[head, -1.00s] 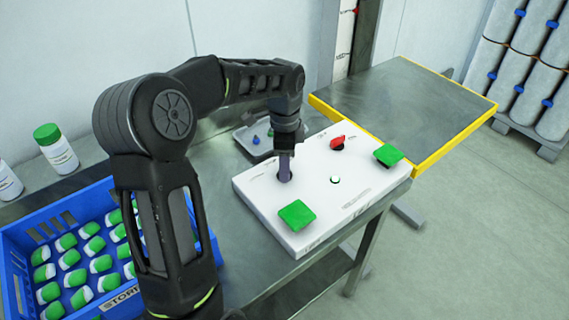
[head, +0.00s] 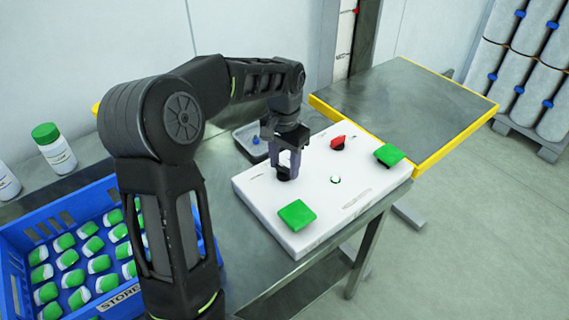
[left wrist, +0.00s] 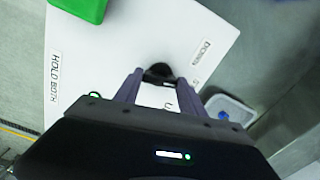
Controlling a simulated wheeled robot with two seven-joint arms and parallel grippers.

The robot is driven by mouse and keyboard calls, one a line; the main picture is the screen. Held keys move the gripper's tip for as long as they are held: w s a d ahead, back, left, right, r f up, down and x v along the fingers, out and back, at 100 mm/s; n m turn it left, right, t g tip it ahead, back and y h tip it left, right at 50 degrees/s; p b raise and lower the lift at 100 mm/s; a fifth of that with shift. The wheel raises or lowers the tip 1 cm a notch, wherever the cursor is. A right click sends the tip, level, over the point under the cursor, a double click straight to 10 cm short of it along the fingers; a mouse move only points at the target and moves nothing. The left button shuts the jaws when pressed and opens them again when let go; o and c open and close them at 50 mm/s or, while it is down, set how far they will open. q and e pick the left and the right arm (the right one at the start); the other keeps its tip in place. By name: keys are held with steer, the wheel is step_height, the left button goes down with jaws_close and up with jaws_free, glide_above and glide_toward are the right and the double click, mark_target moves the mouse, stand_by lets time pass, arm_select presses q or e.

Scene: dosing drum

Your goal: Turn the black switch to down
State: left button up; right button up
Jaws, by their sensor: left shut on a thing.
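The black switch (head: 284,174) sits on the left part of the white panel (head: 328,214), mostly hidden by my left gripper in the head view. In the left wrist view the black switch (left wrist: 158,72) shows as a dark round knob between my fingertips. My left gripper (head: 286,170) points down onto the panel, its two purple fingers (left wrist: 155,78) on either side of the switch and shut on it. Which way the switch points is hidden. My right gripper is in neither view.
The panel also carries a red switch (head: 338,142), a green pad at the front (head: 297,214), another at the right (head: 388,155) and a small white button (head: 335,180). A grey tray (head: 244,146) lies behind my gripper. A blue crate of bottles (head: 22,292) stands at left.

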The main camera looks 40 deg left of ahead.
mark_target(284, 167)
arm_select(q)
steer(key=n, duration=0.6)
steer(key=shift+n, duration=0.3)
stand_by(0.4)
steer(key=o, duration=1.4)
steer(key=shift+c, duration=0.2)
steer(key=shift+r, duration=0.1)
step_height(284, 167, up, 8)
steer(key=shift+f, duration=0.2)
